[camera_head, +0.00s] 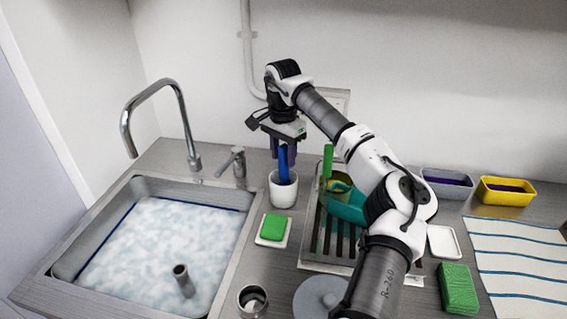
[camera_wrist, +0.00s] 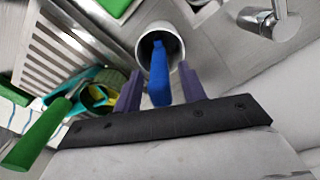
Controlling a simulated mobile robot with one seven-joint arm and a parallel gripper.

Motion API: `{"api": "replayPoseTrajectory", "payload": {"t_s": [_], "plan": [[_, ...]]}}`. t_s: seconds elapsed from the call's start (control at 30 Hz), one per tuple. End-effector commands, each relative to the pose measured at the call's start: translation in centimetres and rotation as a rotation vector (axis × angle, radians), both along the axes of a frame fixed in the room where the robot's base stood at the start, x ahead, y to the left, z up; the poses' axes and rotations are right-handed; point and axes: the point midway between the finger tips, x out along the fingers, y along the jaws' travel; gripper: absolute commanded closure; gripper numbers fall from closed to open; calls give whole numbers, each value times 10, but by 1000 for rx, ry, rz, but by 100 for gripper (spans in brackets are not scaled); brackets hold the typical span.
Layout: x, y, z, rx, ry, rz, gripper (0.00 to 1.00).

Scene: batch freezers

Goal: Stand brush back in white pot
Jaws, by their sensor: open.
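The white pot (camera_head: 283,190) stands on the steel counter between the sink and the drying rack. A brush with a blue handle (camera_head: 283,163) stands in it, handle up. In the wrist view the blue handle (camera_wrist: 159,75) rises out of the mouth of the white pot (camera_wrist: 149,32). My gripper (camera_head: 284,150) is above the pot, pointing down. In the wrist view its purple fingers (camera_wrist: 161,88) are apart, one on each side of the handle, with gaps visible. The lower end of the brush is hidden inside the pot.
A drying rack (camera_head: 313,235) with a green-handled item and teal and yellow items is close on the right. The tap (camera_head: 235,165) and foam-filled sink (camera_head: 245,215) are left. A green sponge (camera_head: 273,227) lies in front of the pot.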

Motion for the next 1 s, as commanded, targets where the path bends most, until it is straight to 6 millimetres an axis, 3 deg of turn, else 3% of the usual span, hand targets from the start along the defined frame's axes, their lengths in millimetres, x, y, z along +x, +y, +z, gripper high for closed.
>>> {"api": "replayPoseTrajectory", "payload": {"t_s": [0.3,0.43,0.6,1.0], "plan": [[1,1,65,-1,-4,-1,59],[1,1,83,-1,-2,-1,59],[1,1,94,1,-1,0,59],[1,1,95,1,-1,0,59]]}}
